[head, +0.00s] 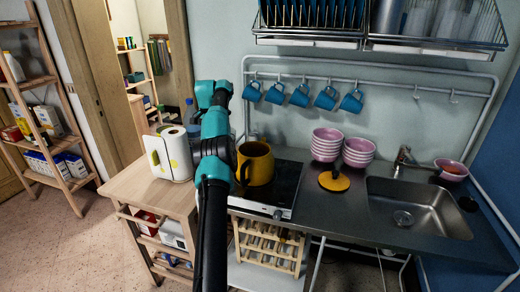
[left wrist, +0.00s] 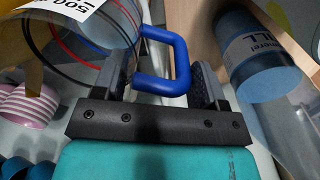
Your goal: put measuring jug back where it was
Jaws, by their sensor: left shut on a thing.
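The measuring jug (left wrist: 92,32) is a clear cylinder with red and blue rings, a white label and a blue handle (left wrist: 178,62). It fills the upper left of the left wrist view. My left gripper (left wrist: 163,78) is shut on the handle, with one finger on each side of it. The jug's lower part is cut off by the frame. In the head view my left arm crosses the middle and its wrist is between the paper roll and the yellow pot; I cannot clearly make out the jug there. My right gripper is not in view.
A wooden trolley (head: 150,187) holds a paper roll (head: 176,153) and a blue bottle (head: 188,112). A yellow pot (head: 257,163) stands on the hob, close right of my arm. Pink bowls (head: 326,145) and a sink (head: 425,207) are further right. Blue mugs (head: 300,96) hang behind.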

